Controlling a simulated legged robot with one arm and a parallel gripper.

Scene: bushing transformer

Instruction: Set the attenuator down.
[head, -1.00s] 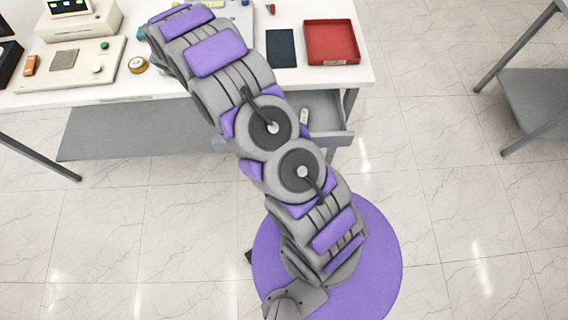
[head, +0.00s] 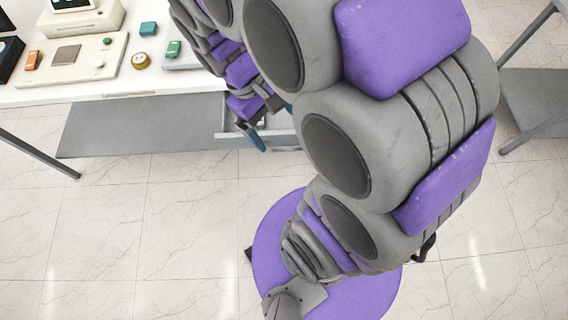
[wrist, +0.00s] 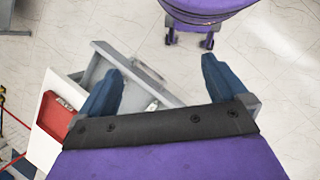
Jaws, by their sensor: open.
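My gripper (head: 262,128) is open, pointing down at the open drawer (head: 287,138) under the table's right part. In the wrist view the two blue fingers of my gripper (wrist: 163,68) are wide apart with nothing held between them. The drawer (wrist: 97,70) lies below and beyond the fingers in that view. A small pale piece (wrist: 152,105) lies in it, apart from the fingers. I cannot tell whether this piece is the attenuator. In the head view my arm hides much of the drawer.
The white table (head: 125,92) holds a beige panel (head: 70,62), a teal block (head: 148,28), a green block (head: 174,48), an orange block (head: 33,60) and a brass roll (head: 140,61). A red tray (wrist: 58,122) is on the table. Open floor lies in front.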

